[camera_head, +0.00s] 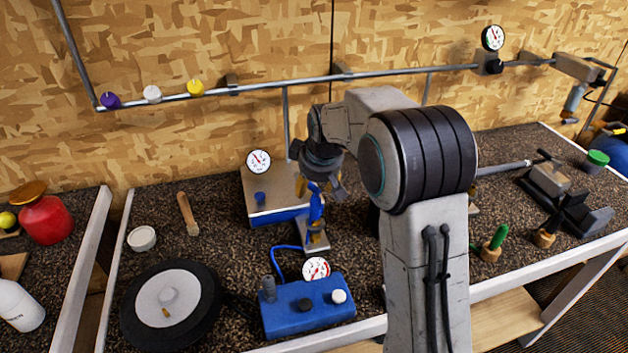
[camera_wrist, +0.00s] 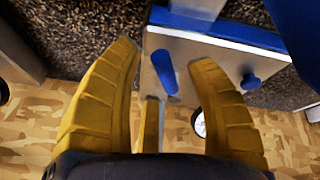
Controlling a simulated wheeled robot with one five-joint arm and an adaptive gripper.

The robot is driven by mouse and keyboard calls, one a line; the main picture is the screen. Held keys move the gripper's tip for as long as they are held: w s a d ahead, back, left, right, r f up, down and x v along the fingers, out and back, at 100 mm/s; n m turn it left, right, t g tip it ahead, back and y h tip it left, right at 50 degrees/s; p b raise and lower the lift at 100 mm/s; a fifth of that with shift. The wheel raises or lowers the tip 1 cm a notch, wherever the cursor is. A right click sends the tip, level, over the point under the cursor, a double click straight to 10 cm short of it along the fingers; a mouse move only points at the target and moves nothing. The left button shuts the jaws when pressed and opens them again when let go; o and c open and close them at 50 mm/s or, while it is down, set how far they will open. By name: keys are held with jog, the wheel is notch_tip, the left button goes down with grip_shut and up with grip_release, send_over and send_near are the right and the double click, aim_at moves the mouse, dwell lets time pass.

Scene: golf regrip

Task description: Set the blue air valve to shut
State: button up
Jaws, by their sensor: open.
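In the wrist view a blue lever (camera_wrist: 165,72), which looks like the air valve's handle, stands over a bare metal plate (camera_wrist: 205,62). It shows between the two yellow fingers of my gripper (camera_wrist: 165,58), which are apart and hold nothing. I cannot tell how far the lever is below the fingertips. In the head view my gripper (camera_head: 320,190) hangs over a blue upright handle (camera_head: 316,208) on a small metal base (camera_head: 317,240). A round blue knob (camera_wrist: 250,81) shows right of the fingers; it is also on the metal-topped box (camera_head: 280,190) in the head view.
A dial gauge (camera_head: 258,160) stands behind the box. A blue unit (camera_head: 300,315) with a gauge (camera_head: 316,268) and knobs stands in front, joined to a blue hose (camera_head: 275,262). A black disc (camera_head: 135,310) lies left. A pipe (camera_head: 270,82) runs along the wall.

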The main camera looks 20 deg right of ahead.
jog(key=shift+c, duration=0.2)
grip_shut()
dwell(0.5)
